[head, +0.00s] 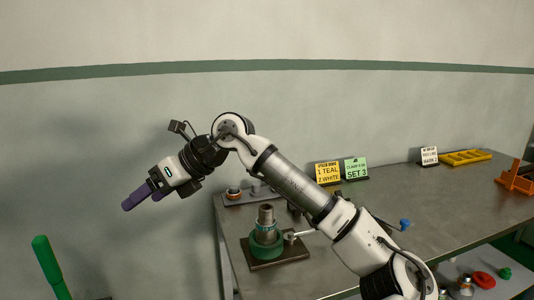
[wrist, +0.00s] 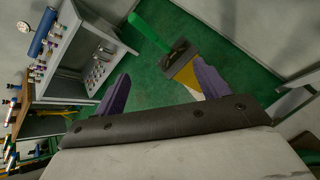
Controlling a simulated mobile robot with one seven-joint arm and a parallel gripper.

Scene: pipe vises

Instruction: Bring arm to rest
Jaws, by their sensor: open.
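My gripper (head: 146,196) is held out to the left of the workbench, in the air in front of the grey wall. Its two purple fingers point down and to the left. In the wrist view, my gripper (wrist: 163,88) has its fingers wide apart with nothing between them that it touches. My arm reaches across the bench from the lower right and hides part of the bench top.
The workbench (head: 450,195) carries a green vise (head: 265,250) with an upright metal pipe, signs (head: 328,173) and a yellow rack (head: 465,157). A green-handled tool (head: 48,265) stands left. The wrist view shows green floor (wrist: 125,65) and a grey shelf unit (wrist: 85,25).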

